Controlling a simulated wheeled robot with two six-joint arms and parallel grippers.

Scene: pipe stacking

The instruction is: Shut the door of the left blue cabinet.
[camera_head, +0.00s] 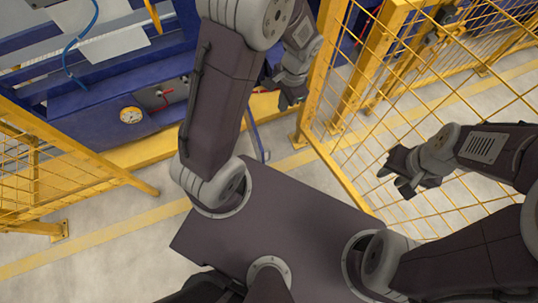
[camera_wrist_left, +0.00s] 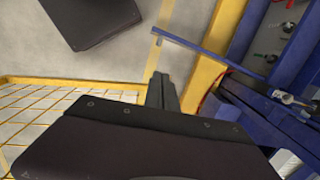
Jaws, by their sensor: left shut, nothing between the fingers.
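A thin blue panel, seen nearly edge-on, looks like the open cabinet door (camera_head: 256,138); it also shows in the left wrist view (camera_wrist_left: 205,48), sticking out from the blue cabinet (camera_wrist_left: 302,60) over the floor. In the head view, my left arm covers part of the blue cabinet front (camera_head: 90,122) and most of the area around the door. My left gripper (camera_head: 291,100) is shut and empty, above and right of the door in the head view. Its closed fingers (camera_wrist_left: 162,90) show apart from the door in the left wrist view. My right gripper (camera_head: 393,178) is open and empty at the right.
Yellow mesh fences stand at the left (camera_head: 60,165) and right (camera_head: 345,110). A yellow base beam (camera_head: 150,152) runs along the blue machine's foot. A gauge (camera_head: 131,115) sits on the machine. Grey floor (camera_head: 110,205) is clear in front.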

